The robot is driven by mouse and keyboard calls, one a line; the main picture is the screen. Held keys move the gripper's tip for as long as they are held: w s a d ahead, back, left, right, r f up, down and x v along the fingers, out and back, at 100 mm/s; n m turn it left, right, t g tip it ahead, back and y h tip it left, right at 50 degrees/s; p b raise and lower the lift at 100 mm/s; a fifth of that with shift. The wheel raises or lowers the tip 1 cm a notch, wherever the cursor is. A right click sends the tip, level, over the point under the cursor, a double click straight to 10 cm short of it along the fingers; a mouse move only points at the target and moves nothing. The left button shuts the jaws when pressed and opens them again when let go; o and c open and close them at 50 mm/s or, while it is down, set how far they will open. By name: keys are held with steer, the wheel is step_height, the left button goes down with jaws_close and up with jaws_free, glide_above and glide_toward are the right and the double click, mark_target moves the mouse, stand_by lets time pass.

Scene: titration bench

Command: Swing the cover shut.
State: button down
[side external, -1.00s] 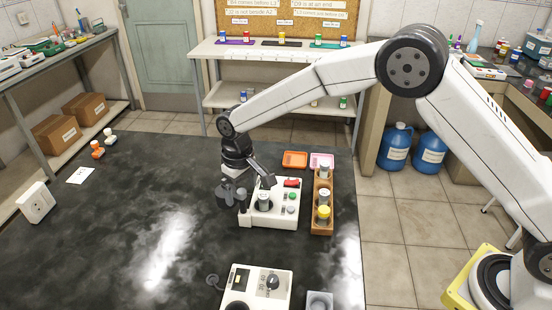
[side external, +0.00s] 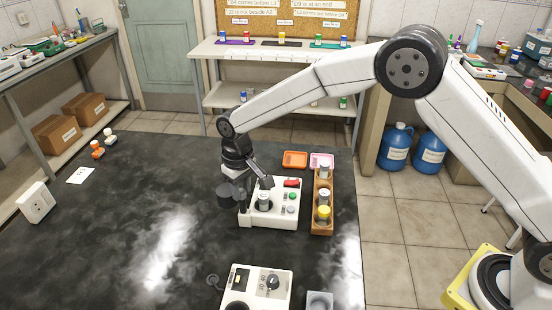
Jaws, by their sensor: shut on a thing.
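The white instrument (side external: 270,220) stands on the black bench. A grey-capped vial (side external: 264,199) stands in the round dark well on its left part. The dark round cover (side external: 227,198) is open, at the left edge of the instrument, clear of the well. My gripper (side external: 246,184) points down beside the cover, just left of the vial, and is shut on the cover. The fingertips and the exact grip are small and partly hidden by dark parts. The cover's hinge cannot be made out.
The instrument carries a red switch (side external: 291,183) and green buttons. A wooden rack (side external: 323,174) with several vials stands close on its right. Orange (side external: 295,160) and pink (side external: 322,160) trays lie behind. A second white device (side external: 256,290) is in front.

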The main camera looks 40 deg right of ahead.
steer(key=m, duration=1.1)
stand_by(0.3)
steer(key=c, duration=1.1)
jaws_free()
jaws_close()
steer(key=shift+m, duration=0.3)
